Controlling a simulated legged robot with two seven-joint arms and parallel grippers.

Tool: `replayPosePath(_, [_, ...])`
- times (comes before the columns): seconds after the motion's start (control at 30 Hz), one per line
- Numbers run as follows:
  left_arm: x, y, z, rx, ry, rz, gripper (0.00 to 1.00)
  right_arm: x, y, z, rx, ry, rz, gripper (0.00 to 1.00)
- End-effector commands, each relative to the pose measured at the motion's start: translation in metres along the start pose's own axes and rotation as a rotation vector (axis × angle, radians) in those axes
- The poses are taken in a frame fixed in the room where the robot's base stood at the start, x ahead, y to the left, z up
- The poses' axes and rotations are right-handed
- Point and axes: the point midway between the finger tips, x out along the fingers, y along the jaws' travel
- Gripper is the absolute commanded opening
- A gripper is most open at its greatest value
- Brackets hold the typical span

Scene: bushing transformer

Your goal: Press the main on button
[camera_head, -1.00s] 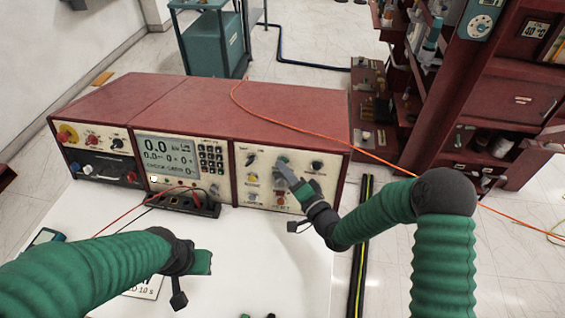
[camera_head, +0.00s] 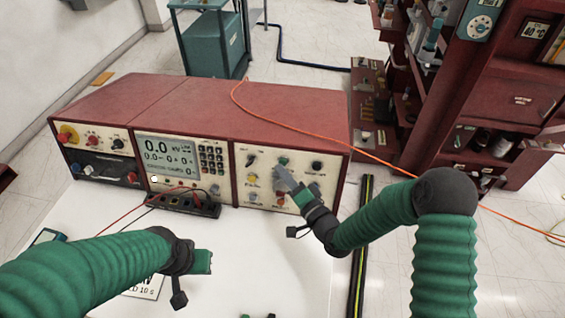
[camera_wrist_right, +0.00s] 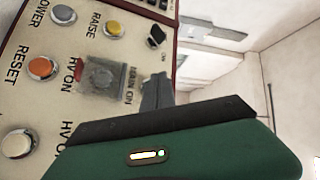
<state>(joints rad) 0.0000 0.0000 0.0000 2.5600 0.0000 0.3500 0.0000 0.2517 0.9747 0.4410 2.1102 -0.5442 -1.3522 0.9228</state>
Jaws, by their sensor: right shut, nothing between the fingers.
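The red-topped test console (camera_head: 206,105) stands on the white table, its cream panel facing me. A green button (camera_head: 283,161) shows on its right section. In the right wrist view, the "MAIN ON" label (camera_wrist_right: 131,85) is readable beside a dark grey finger part, which hides what lies behind it. My right gripper (camera_head: 281,177) is shut and empty, its tip in front of the panel just below the green button. I cannot tell if it touches the panel. My left arm reaches in at lower left; its gripper (camera_head: 201,262) shows only partly, over the table.
Nearby controls are a yellow button (camera_wrist_right: 114,28), an orange RESET button (camera_wrist_right: 41,67), white buttons and black knobs. Red and black leads (camera_head: 125,219) lie left on the table. An orange cable (camera_head: 300,131) crosses the console top. A red shelf rack (camera_head: 490,130) stands right.

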Motion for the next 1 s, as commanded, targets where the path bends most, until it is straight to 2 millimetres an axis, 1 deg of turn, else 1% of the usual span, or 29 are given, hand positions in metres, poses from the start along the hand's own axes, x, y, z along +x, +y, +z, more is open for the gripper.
replayPosePath(0.13, [-0.003,0.0,-0.001,0.0,0.0,0.0,0.0,-0.004,-0.004,0.003,0.002,-0.002,0.001,0.0])
replayPosePath(0.5, [-0.012,0.0,-0.003,0.0,0.0,0.0,0.0,-0.029,-0.023,0.021,0.001,-0.001,0.0,0.0])
replayPosePath(0.6, [-0.013,0.0,-0.003,0.0,0.0,0.0,0.0,-0.034,-0.025,0.025,0.001,-0.002,0.001,0.0])
replayPosePath(1.0, [-0.013,0.0,-0.003,0.0,0.0,0.0,0.0,-0.035,-0.025,0.026,0.0,-0.001,0.0,0.0])
